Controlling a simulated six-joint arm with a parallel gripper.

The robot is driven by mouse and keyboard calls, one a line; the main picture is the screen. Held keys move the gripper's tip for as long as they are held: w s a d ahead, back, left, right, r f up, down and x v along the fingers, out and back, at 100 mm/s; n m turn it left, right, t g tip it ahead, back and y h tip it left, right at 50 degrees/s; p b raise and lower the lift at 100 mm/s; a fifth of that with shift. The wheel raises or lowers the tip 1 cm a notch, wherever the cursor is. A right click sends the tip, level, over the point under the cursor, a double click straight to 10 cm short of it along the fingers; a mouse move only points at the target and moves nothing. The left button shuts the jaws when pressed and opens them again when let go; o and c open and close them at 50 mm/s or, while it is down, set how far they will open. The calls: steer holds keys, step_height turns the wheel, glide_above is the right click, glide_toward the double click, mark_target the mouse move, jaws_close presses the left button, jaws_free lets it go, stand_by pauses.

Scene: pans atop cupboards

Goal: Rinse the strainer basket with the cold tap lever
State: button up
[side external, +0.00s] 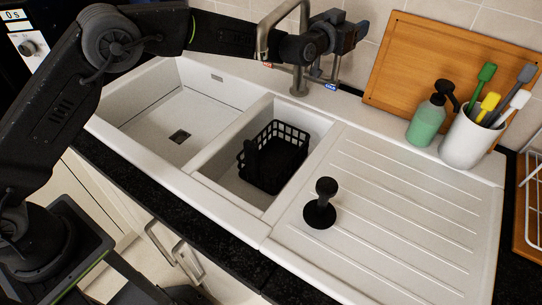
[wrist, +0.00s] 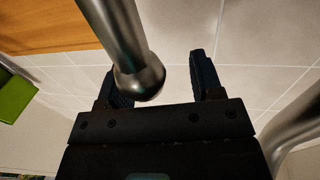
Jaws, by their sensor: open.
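The black strainer basket (side external: 262,178) sits in the smaller sink bowl (side external: 228,180). The metal tap (side external: 303,20) stands behind the sinks, with a blue cold label (side external: 331,86) at its right and a red label at its left. My gripper (side external: 350,38) is up at the tap, above the cold label. In the wrist view my gripper (wrist: 158,72) is open. A round-ended metal rod (wrist: 140,75), apparently the cold lever, shows between the fingers, closer to the left one. I cannot tell whether they touch. My arm hides part of the tap, and no water shows.
A black plunger-like stopper (side external: 320,205) stands on the ribbed drainer (side external: 400,215). A green soap bottle (side external: 426,125) and a white cup (side external: 465,142) of brushes stand at the right, before a wooden board (side external: 420,60). The large left bowl (side external: 165,110) is empty.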

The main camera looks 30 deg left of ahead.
steer(key=shift+s, duration=0.15)
steer(key=s, duration=0.2)
steer(key=s+a, duration=0.1)
steer(key=s, duration=0.1)
steer(key=shift+s+f, duration=0.1)
steer(key=shift+s, duration=0.25)
